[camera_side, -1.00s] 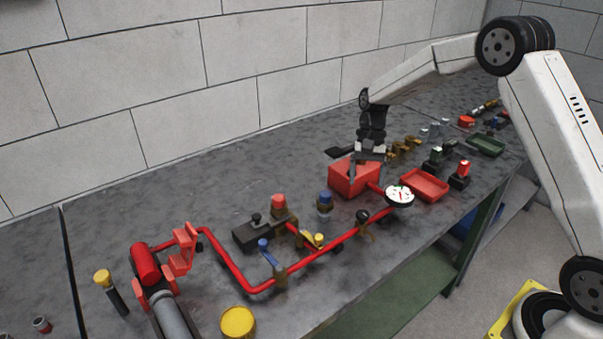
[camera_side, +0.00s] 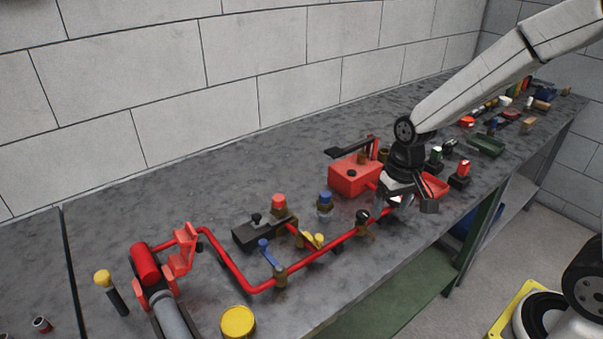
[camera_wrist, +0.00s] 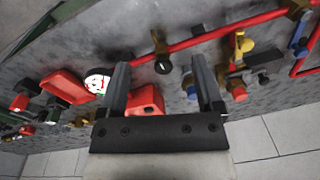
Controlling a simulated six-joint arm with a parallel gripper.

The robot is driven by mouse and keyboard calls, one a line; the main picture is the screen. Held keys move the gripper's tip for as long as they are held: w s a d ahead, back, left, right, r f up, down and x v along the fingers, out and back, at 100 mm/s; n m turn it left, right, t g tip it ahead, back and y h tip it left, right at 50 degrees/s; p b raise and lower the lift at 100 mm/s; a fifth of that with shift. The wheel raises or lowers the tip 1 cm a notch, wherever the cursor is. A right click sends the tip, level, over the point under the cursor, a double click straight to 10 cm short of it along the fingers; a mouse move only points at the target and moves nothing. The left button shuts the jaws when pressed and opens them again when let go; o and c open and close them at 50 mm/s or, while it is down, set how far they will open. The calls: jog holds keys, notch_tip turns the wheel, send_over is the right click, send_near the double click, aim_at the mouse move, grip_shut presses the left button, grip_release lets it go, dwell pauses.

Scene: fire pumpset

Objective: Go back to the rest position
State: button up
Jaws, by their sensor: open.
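My gripper (camera_side: 411,199) is low over the right end of the red pipe, in front of the red box (camera_side: 350,178), and hides the white gauge in the side view. In the wrist view my gripper (camera_wrist: 160,85) has its two fingers wide apart with nothing held between them. The red box (camera_wrist: 146,99) shows between the fingers, beyond them. The white gauge (camera_wrist: 97,83) is just left of the left finger. I cannot tell how far the fingertips are from the pipe.
The red pipe (camera_side: 222,262) carries a blue-handled valve (camera_side: 268,252) and a yellow-handled one (camera_side: 314,240). A red tray (camera_side: 435,185) and a green tray (camera_side: 487,146) are at right, with several small parts. The bench's back strip along the wall is clear.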

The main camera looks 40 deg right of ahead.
jog(key=s+a+n+t, duration=0.1)
jog(key=s+n+t, duration=0.1)
jog(key=s, duration=0.4)
jog(key=shift+s+a+f+n, duration=0.25)
jog(key=shift+a+n, duration=0.1)
jog(key=shift+n, duration=0.15)
